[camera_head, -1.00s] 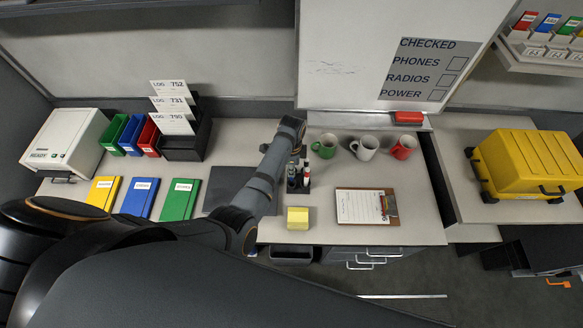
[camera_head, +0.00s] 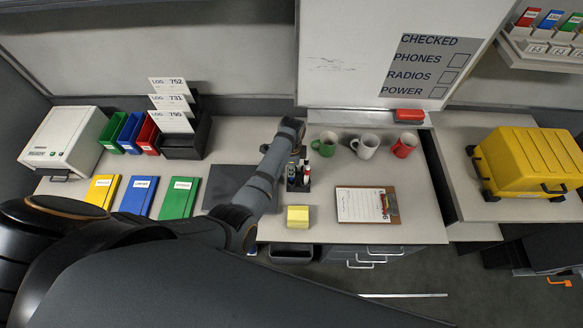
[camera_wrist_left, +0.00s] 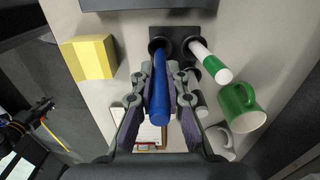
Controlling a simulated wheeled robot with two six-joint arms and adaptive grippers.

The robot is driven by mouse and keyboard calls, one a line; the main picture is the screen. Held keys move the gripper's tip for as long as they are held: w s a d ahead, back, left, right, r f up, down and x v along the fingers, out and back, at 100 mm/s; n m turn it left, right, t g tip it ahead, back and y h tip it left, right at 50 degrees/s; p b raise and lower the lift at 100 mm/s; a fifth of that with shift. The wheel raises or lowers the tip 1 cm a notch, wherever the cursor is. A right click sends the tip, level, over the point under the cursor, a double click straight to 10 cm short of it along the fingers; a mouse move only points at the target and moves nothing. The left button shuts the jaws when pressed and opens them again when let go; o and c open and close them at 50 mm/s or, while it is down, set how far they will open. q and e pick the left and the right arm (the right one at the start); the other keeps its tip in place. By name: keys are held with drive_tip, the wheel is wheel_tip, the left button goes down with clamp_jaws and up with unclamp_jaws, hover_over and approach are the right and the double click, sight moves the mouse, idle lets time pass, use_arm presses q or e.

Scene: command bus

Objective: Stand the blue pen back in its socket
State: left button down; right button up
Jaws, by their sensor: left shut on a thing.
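The blue pen (camera_wrist_left: 159,92) is between the fingers of my left gripper (camera_wrist_left: 160,84), which is shut on it. In the left wrist view the pen's far end is at the left socket of the dark pen holder (camera_wrist_left: 177,34); I cannot tell whether it is inside. A green and white pen (camera_wrist_left: 211,62) stands in the socket to the right. In the head view the pen holder (camera_head: 299,186) stands on the desk, partly hidden by my left gripper (camera_head: 296,163).
Green, white and red mugs (camera_head: 365,146) stand behind and right of the holder. A yellow note block (camera_head: 298,216) sits in front, near the desk edge. A clipboard (camera_head: 366,219) lies to the right. A dark mat (camera_head: 225,184) lies left.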

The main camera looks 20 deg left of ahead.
use_arm(q)
drive_tip(key=shift+f, duration=0.35)
drive_tip(key=shift+f, duration=0.1)
drive_tip(key=shift+f+b, duration=0.5)
drive_tip(key=shift+f, duration=0.2)
drive_tip(key=shift+f, duration=0.2)
drive_tip(key=shift+f+b, duration=0.45)
drive_tip(key=shift+f, duration=0.2)
drive_tip(key=c, duration=1.3)
unclamp_jaws()
